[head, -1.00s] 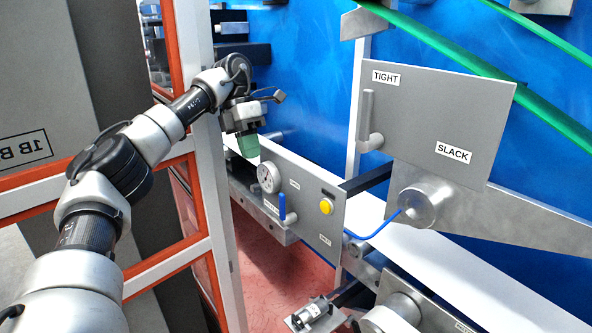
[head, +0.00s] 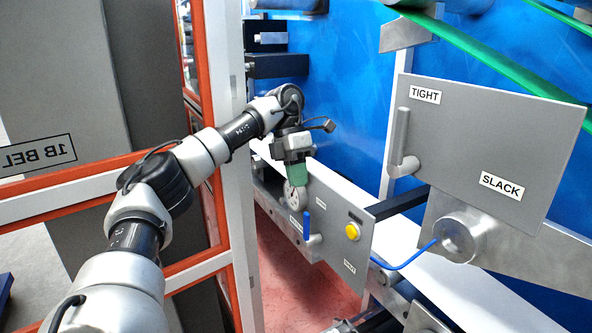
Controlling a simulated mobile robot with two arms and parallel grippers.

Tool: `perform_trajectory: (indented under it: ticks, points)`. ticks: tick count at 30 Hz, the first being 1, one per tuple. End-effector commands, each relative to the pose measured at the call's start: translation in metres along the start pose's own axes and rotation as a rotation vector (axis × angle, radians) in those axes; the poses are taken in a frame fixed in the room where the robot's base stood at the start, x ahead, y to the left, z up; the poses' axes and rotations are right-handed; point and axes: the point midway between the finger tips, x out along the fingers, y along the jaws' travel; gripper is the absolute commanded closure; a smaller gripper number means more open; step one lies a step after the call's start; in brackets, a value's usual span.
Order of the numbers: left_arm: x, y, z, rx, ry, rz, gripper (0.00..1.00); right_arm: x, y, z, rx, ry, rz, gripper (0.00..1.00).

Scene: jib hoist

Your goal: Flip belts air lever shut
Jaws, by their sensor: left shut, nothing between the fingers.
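A small air lever with a blue handle (head: 307,224) stands upright on the grey control panel (head: 336,222). The panel also carries a round gauge (head: 292,197), left of the lever, and a yellow button (head: 352,231), right of it. My left gripper (head: 298,182) has green fingers that are shut and empty. It points down, a little above and left of the blue handle, and partly covers the gauge. I see a gap between the fingertips and the handle. Small labels near the lever are too small to read. My right gripper is out of view.
A larger grey plate (head: 480,150) marked TIGHT and SLACK, with a grey handle (head: 402,145), is at the right. A blue air hose (head: 408,262) runs from the panel to a round metal hub (head: 462,236). An orange and white frame (head: 195,262) stands left of the panel.

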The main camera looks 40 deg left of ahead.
Motion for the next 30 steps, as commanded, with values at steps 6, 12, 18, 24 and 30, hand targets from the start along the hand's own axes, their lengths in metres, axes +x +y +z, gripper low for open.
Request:
perform_trajectory:
  ticks: [6,12,18,24,30]
  points:
    - [0.034,-0.002,-0.001,-0.001,0.002,-0.001,1.00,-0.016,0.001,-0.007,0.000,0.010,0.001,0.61]
    - [0.053,-0.001,-0.001,0.000,0.000,-0.002,1.00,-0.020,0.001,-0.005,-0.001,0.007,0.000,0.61]
    - [0.056,-0.001,0.000,0.000,-0.002,-0.002,1.00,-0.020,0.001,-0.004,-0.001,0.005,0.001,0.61]
    - [0.056,-0.001,0.000,0.000,-0.002,-0.001,1.00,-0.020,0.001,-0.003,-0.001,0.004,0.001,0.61]
    - [0.058,-0.009,0.002,0.003,-0.002,0.029,1.00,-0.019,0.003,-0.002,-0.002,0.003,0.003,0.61]
